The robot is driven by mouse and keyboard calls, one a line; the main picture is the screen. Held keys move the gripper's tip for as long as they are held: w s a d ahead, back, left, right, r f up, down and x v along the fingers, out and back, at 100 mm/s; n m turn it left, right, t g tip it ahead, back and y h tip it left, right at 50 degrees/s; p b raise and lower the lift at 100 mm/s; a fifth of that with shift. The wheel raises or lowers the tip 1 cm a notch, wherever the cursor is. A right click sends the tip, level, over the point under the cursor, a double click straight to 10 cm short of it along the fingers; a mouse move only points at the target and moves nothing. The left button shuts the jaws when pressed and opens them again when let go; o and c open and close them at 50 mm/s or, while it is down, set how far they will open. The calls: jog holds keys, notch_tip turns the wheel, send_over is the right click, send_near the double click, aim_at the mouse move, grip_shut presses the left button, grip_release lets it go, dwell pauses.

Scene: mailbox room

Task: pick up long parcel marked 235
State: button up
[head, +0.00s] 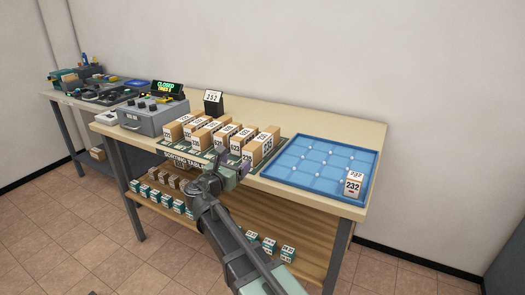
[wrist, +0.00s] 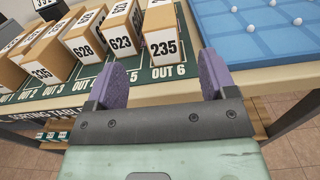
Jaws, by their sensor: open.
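The long parcel marked 235 (wrist: 163,39) is a tan box with a white label, standing on the OUT 6 place of the dark green mat in the wrist view. In the head view it is the rightmost parcel (head: 259,149) of the row. My gripper (wrist: 159,75) is open and empty, its two purple fingers apart and pointing toward the front of this parcel. The fingers are short of the parcel, with the OUT 6 lettering showing between them. In the head view my gripper (head: 236,163) is at the table's front edge, partly covering the mat.
Parcels marked 623 (wrist: 122,38) and 628 (wrist: 84,43) stand close on the left. A blue tray (head: 318,155) lies on the right with a parcel marked 232 (head: 353,187) at its corner. A grey machine (head: 153,115) is at the left. Lower shelves hold small boxes.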

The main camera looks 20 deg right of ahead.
aim_at(252, 146)
jog(key=x, duration=1.1)
jog(key=shift+s, duration=0.15)
jog(key=c, duration=1.2)
